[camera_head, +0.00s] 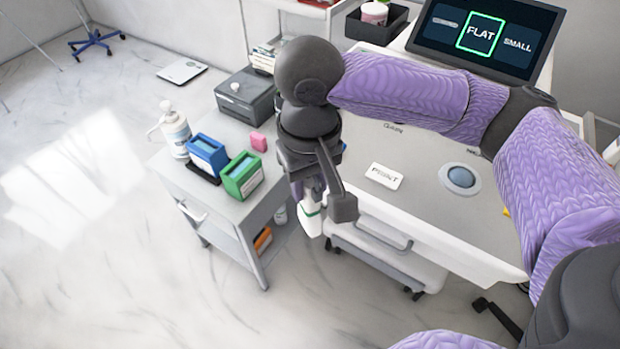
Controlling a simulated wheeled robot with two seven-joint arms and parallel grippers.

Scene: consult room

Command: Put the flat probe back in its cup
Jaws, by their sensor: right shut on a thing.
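My right gripper (325,205) hangs in the middle of the view, pointing down, over the gap between the small grey cart and the console. It is shut on a white probe with a green band (311,219), whose lower part shows below the fingers. The gripper hides the upper part of the probe, so its full shape cannot be told. The console screen (480,36) shows "FLAT" framed in green, beside "SMALL". I cannot make out the probe's cup; the arm covers part of the console edge. My left gripper is not in view.
The cart (225,205) holds a pump bottle (175,132), a blue box (208,155), a green box (242,176), a pink block (258,142) and a grey device (246,97). The console top (425,205) bears a white label (384,176) and a round control (460,178). Open floor lies left.

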